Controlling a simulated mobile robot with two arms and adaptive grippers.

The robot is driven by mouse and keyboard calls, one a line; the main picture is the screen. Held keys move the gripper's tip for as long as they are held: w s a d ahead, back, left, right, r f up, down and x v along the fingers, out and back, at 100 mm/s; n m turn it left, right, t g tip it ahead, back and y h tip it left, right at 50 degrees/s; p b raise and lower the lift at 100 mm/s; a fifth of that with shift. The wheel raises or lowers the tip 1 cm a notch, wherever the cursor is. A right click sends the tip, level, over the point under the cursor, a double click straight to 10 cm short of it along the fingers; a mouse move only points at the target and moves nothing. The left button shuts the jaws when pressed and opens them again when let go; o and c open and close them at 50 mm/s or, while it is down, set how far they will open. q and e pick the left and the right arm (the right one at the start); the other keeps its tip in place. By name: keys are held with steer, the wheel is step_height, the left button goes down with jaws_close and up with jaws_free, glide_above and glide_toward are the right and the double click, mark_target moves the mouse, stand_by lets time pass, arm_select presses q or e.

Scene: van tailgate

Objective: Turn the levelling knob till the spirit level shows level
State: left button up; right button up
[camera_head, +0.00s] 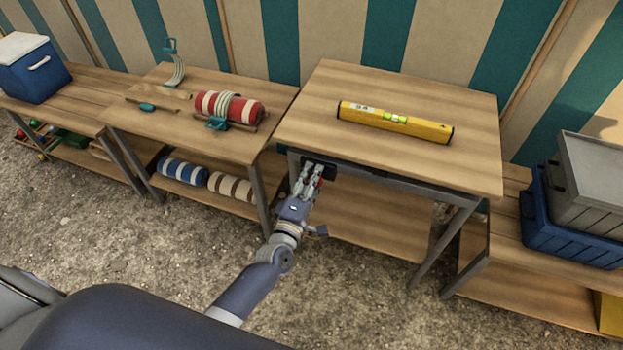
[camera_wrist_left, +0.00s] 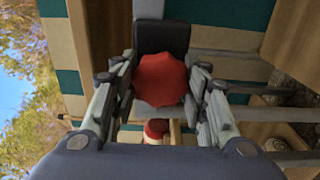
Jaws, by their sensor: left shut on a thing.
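The levelling knob (camera_wrist_left: 160,80) is red with a lobed rim and sits on a dark mount under the table's front edge. In the left wrist view it lies between the two fingers of my left gripper (camera_wrist_left: 161,100), which is shut on it. In the head view my left gripper (camera_head: 311,177) reaches to the front left of the table (camera_head: 455,100) and mostly hides the knob. The yellow spirit level (camera_head: 394,121) lies on that tabletop. Its green vial shows, but the bubble is too small to read. My right gripper is not in view.
A second table (camera_head: 150,117) at the left holds a red and white striped roll (camera_head: 229,107) and small teal tools. A blue cooler (camera_head: 33,68) stands at far left. Blue and grey crates (camera_head: 570,220) stand at the right. A striped wall closes the back.

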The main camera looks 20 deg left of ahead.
arm_select(q)
steer(key=o, duration=1)
steer(key=shift+o, duration=0.2)
steer(key=shift+s+f, duration=0.1)
steer(key=shift+s, duration=0.35)
steer(key=s, duration=1.1)
steer(key=shift+a, duration=0.2)
